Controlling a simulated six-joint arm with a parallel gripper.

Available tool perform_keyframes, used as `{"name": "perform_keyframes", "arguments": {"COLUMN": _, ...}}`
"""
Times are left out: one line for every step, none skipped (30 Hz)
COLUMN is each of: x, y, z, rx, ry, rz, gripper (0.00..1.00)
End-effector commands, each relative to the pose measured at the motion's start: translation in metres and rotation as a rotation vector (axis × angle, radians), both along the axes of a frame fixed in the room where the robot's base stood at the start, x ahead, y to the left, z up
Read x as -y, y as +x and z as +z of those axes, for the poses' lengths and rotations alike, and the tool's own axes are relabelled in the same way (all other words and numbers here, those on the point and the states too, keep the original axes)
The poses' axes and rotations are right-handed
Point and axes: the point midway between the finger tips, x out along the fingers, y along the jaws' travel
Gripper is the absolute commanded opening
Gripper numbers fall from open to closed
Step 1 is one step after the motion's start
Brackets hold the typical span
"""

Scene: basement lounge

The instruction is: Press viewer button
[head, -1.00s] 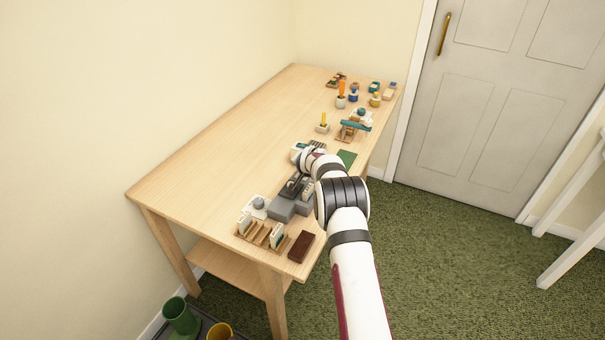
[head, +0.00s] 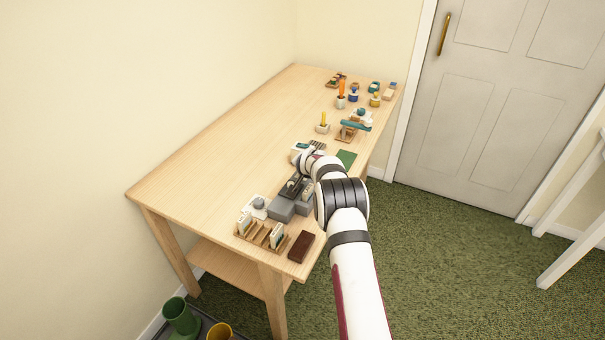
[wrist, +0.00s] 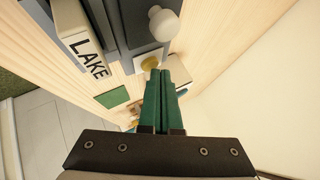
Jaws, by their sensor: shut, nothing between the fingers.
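The grey viewer (head: 282,208) stands near the front end of the wooden table, partly hidden by my arm in the head view. In the wrist view its grey body (wrist: 122,22) fills the top left, with a card lettered LAKE (wrist: 82,45) beside it. A round yellow button (wrist: 150,62) shows just beyond my fingertips. My gripper (wrist: 163,73) has green fingers pressed together with nothing between them. The tips overlap the button's near edge in the picture; I cannot tell whether they touch it. A pale round knob (wrist: 164,23) rises beside the button.
A wooden rack of cards (head: 262,234) and a dark brown block (head: 301,247) sit at the table's near end. A green mat (head: 346,158) and several small items lie farther back. The left side of the table (head: 215,165) is clear.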

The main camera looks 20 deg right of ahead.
Motion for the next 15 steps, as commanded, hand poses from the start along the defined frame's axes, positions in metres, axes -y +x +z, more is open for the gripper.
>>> {"name": "perform_keyframes", "arguments": {"x": 0.0, "y": -0.0002, "z": -0.0028, "rx": -0.001, "ry": 0.0, "rz": 0.0, "gripper": 0.0}}
{"name": "perform_keyframes", "arguments": {"x": 0.0, "y": -0.0001, "z": -0.0038, "rx": 0.0, "ry": -0.001, "rz": 0.001, "gripper": 0.0}}
{"name": "perform_keyframes", "arguments": {"x": 0.0001, "y": 0.0, "z": -0.0044, "rx": 0.0, "ry": -0.001, "rz": 0.001, "gripper": 0.0}}
{"name": "perform_keyframes", "arguments": {"x": 0.0001, "y": 0.0, "z": -0.0044, "rx": 0.0, "ry": -0.001, "rz": 0.001, "gripper": 0.0}}
{"name": "perform_keyframes", "arguments": {"x": 0.0001, "y": 0.0001, "z": -0.0043, "rx": 0.0, "ry": -0.001, "rz": 0.001, "gripper": 0.0}}
{"name": "perform_keyframes", "arguments": {"x": 0.0001, "y": 0.0, "z": -0.0043, "rx": 0.0, "ry": -0.001, "rz": 0.001, "gripper": 0.0}}
{"name": "perform_keyframes", "arguments": {"x": 0.0001, "y": 0.0, "z": -0.0043, "rx": 0.0, "ry": -0.001, "rz": 0.001, "gripper": 0.0}}
{"name": "perform_keyframes", "arguments": {"x": 0.0, "y": 0.0, "z": -0.0043, "rx": 0.0, "ry": -0.001, "rz": 0.001, "gripper": 0.0}}
{"name": "perform_keyframes", "arguments": {"x": 0.0, "y": 0.0, "z": -0.0043, "rx": 0.0, "ry": -0.001, "rz": 0.001, "gripper": 0.0}}
{"name": "perform_keyframes", "arguments": {"x": 0.0, "y": 0.0, "z": -0.0043, "rx": 0.0, "ry": -0.001, "rz": 0.001, "gripper": 0.0}}
{"name": "perform_keyframes", "arguments": {"x": 0.0, "y": 0.0, "z": -0.0042, "rx": 0.0, "ry": -0.001, "rz": 0.001, "gripper": 0.0}}
{"name": "perform_keyframes", "arguments": {"x": 0.0, "y": 0.0, "z": -0.0034, "rx": 0.0, "ry": -0.001, "rz": 0.001, "gripper": 0.0}}
{"name": "perform_keyframes", "arguments": {"x": 0.0, "y": 0.0, "z": -0.0023, "rx": 0.0, "ry": -0.001, "rz": 0.001, "gripper": 0.0}}
{"name": "perform_keyframes", "arguments": {"x": 0.0, "y": 0.0, "z": -0.001, "rx": 0.0, "ry": 0.0, "rz": 0.0, "gripper": 0.0}}
{"name": "perform_keyframes", "arguments": {"x": 0.0, "y": 0.0, "z": 0.0013, "rx": 0.001, "ry": -0.001, "rz": -0.001, "gripper": 0.0}}
